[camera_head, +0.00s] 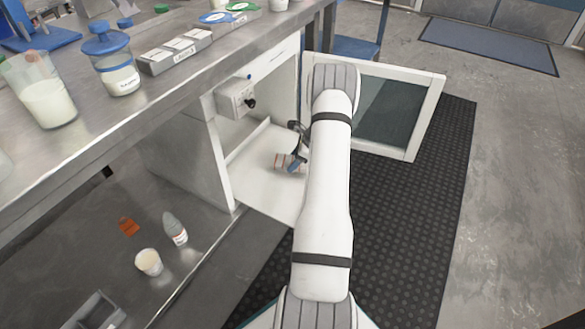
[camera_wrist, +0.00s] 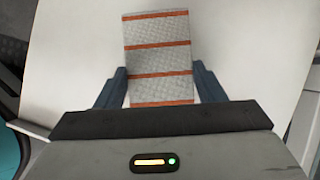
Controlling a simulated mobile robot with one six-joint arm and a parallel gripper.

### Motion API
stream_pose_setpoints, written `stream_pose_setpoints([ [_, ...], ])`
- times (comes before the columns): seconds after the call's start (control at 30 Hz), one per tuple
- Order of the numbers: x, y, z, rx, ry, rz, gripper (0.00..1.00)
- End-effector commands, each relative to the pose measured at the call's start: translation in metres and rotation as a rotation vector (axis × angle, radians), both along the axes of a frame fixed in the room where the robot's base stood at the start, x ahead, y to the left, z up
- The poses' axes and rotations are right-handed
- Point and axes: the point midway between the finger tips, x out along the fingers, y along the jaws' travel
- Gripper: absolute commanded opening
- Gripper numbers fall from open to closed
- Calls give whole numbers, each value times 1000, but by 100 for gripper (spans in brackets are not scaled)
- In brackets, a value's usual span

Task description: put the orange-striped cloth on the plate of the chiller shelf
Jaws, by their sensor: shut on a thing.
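The orange-striped cloth (camera_wrist: 158,58) is a light grey rectangle with several orange bands. In the wrist view it lies between the two blue-grey fingers of my gripper (camera_wrist: 160,85), which are shut on it. In the head view a small part of the cloth (camera_head: 281,161) shows beside my gripper (camera_head: 294,164), inside the open chiller. The white plate (camera_head: 262,180) of the chiller shelf is under them. It also fills much of the wrist view (camera_wrist: 235,40). I cannot tell whether the cloth touches the plate. My arm hides part of the chiller in the head view.
The chiller's glass door (camera_head: 395,112) stands open to the right of my arm. A control box (camera_head: 236,98) with a black knob is inside at the upper left. Jars and a labelled rack (camera_head: 175,50) stand on the steel counter above. A white cup (camera_head: 148,262) and a bottle (camera_head: 175,229) stand lower left.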

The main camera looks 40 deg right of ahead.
Motion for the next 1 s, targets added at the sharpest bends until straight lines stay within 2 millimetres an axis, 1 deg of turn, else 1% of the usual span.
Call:
stream_pose_setpoints([
  [0.03, 0, 1, -16, 2, 2, 1, 40],
  [0.13, 1, 2, -29, 1, 1, 3, 40],
  [0.5, 1, 2, -32, 0, 1, 5, 40],
  [0.53, 1, 2, -32, 0, 1, 5, 64],
  [0.8, 1, 3, -32, 0, 0, 6, 85],
  [1.0, 2, 3, -31, 0, 0, 6, 85],
])
